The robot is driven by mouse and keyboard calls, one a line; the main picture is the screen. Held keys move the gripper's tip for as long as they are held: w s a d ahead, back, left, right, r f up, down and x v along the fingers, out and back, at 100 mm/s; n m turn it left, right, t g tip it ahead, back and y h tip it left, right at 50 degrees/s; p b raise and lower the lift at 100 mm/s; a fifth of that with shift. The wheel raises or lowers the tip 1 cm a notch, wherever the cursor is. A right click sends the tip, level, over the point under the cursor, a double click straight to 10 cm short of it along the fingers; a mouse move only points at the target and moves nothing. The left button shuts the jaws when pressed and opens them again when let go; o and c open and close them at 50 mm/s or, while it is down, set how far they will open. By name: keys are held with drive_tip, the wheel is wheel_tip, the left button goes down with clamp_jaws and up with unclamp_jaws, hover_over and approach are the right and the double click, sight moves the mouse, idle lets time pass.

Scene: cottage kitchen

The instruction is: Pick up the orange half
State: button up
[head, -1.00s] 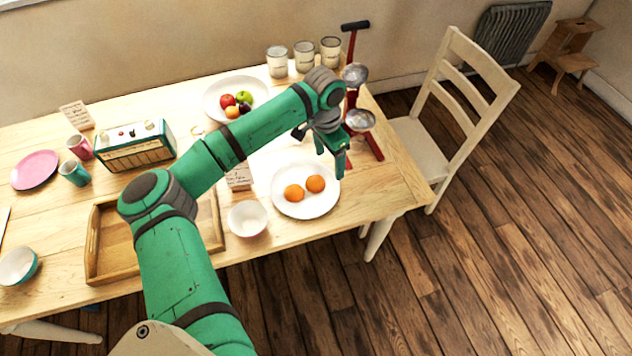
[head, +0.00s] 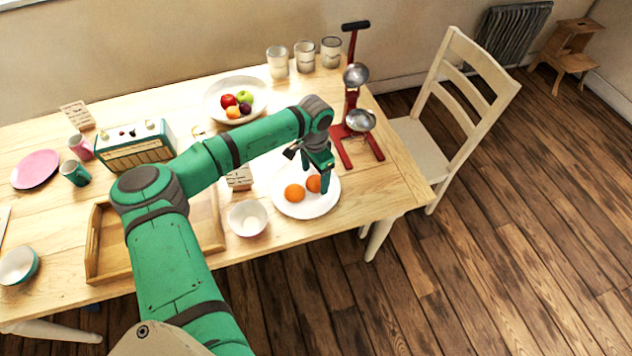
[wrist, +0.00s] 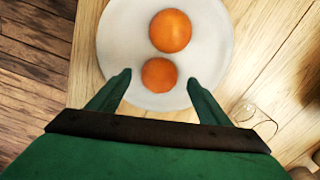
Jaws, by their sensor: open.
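Two orange halves lie on a white plate near the table's front right edge. In the head view the left orange half (head: 294,194) is in full sight, and the right orange half (head: 313,184) is partly hidden by my gripper (head: 325,182). In the wrist view one orange half (wrist: 159,74) lies just ahead of my open gripper (wrist: 158,82), in line with the space between its fingers. The other orange half (wrist: 170,31) is farther off. The plate (wrist: 122,30) shows under both. My gripper holds nothing.
A white bowl (head: 248,219) stands left of the plate, with a small card (head: 239,178) behind it. A red stand with metal pans (head: 360,120) rises behind the plate to the right. A fruit plate (head: 212,103) and a wooden tray (head: 112,262) are farther left.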

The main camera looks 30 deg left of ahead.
drive_tip(key=shift+f, duration=0.85)
drive_tip(key=shift+c, duration=0.4)
drive_tip(key=c, duration=0.7)
drive_tip(key=shift+r, duration=0.1)
